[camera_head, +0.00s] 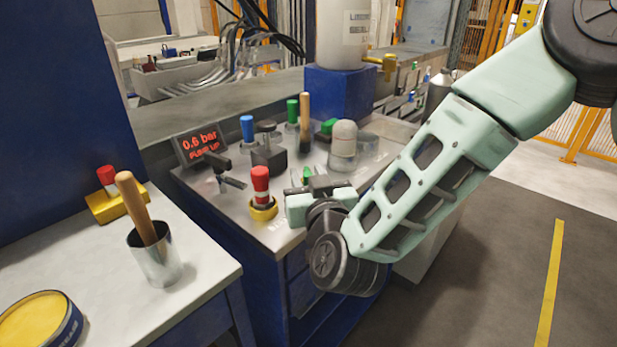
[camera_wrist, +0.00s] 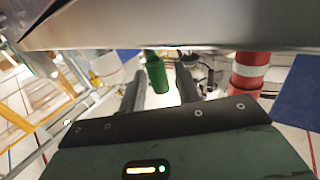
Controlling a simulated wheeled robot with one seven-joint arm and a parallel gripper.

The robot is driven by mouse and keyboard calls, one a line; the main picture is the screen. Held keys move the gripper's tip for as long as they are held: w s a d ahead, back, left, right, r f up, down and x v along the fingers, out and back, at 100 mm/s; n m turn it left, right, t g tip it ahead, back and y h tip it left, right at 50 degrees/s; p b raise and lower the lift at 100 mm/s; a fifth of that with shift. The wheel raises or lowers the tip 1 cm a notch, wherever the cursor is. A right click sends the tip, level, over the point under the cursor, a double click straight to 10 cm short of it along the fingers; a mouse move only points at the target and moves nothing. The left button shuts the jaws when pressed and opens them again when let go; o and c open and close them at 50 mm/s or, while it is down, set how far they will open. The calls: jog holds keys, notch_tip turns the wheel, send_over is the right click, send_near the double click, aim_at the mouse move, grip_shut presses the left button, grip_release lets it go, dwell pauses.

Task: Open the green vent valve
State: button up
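The green valve handle (camera_head: 306,174) is a small upright green piece on the grey bench top, mostly hidden behind my gripper in the head view. In the wrist view the green handle (camera_wrist: 156,73) shows as a green cylinder between my two fingers, with a gap on each side. My gripper (camera_wrist: 160,92) is open and holds nothing. In the head view my gripper (camera_head: 306,182) is low over the bench's front part, close to the green handle. I cannot tell the handle's turn position.
A red-and-white handle on a yellow base (camera_head: 262,190) stands close left of my gripper; it shows in the wrist view (camera_wrist: 249,72). A display (camera_head: 200,143) reads "0.6 bar PUMP UP". Blue and green knobs, a wooden handle (camera_head: 305,122) and a grey dome (camera_head: 344,140) stand behind.

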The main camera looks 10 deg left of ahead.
jog(key=shift+s, duration=0.1)
jog(key=p+v, duration=0.1)
jog(key=v, duration=1.6)
jog(key=shift+d, duration=0.1)
